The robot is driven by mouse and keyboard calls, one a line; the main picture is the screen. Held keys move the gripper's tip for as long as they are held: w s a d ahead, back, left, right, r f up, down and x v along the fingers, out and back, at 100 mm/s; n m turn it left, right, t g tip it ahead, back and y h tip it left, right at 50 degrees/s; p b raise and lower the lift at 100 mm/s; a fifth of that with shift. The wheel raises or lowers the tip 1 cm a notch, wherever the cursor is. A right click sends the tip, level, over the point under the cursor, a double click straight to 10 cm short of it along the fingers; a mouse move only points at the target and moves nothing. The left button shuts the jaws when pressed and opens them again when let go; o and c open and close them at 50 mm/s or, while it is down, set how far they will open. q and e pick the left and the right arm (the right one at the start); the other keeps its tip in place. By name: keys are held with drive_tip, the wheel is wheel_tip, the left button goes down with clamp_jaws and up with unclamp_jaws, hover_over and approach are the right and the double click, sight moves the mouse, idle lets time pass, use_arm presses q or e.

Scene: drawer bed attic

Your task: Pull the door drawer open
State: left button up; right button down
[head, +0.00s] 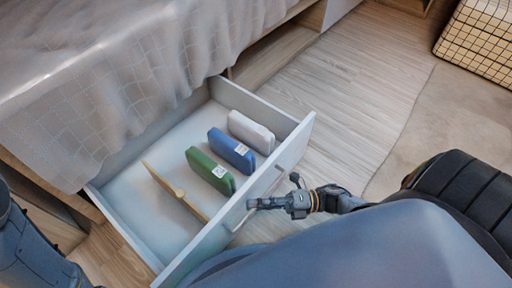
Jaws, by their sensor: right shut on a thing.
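The drawer (299,140) under the bed is pulled out, and its white inside is visible from above. Its front panel faces right, toward my body. A pale handle (236,219) shows on the front panel. My right gripper (254,203) is at the outer side of the front panel, shut on the handle; its fingertips are small and partly hidden. My left arm comes in at the lower left corner, and its gripper is not visible.
The bed cover (130,80) hangs above the drawer's back. Wooden floor (345,90) is clear right of the drawer. A checked box (480,42) stands top right.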

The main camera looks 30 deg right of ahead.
drive_tip(key=shift+d, duration=0.1)
drive_tip(key=c, duration=1.7)
unclamp_jaws()
drive_tip(key=v, duration=1.2)
